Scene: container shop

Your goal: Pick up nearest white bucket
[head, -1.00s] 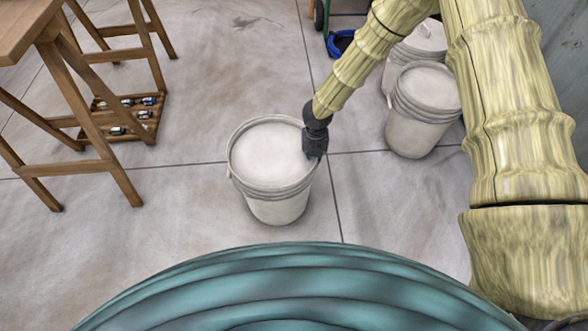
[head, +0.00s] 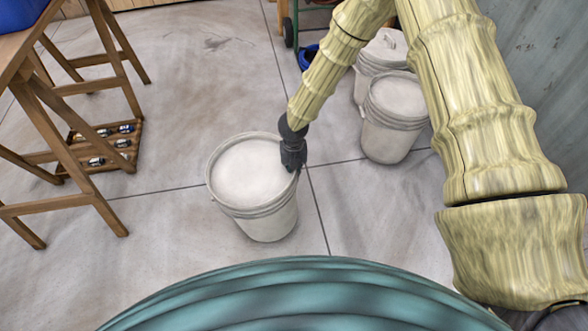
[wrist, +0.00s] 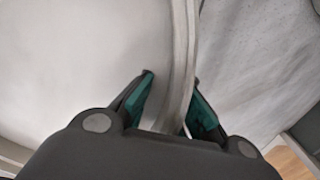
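The nearest white bucket (head: 254,178) stands on the floor in the middle of the head view, with a pale flat top. My gripper (head: 294,165) is at the right side of its rim, pointing down. In the wrist view, the bucket's rim (wrist: 181,75) runs between the two fingers of my gripper (wrist: 173,78). The left finger is over the pale top with a gap to the rim. The right finger is outside, close to the rim; whether it touches is unclear. The gripper is open around the rim.
Two more white buckets stand behind to the right, one nearer (head: 396,112) and one farther (head: 383,48). A wooden table (head: 62,135) with a low rack (head: 130,160) is at left. A grey-green wall (head: 545,90) is at right. Floor left of the bucket is clear.

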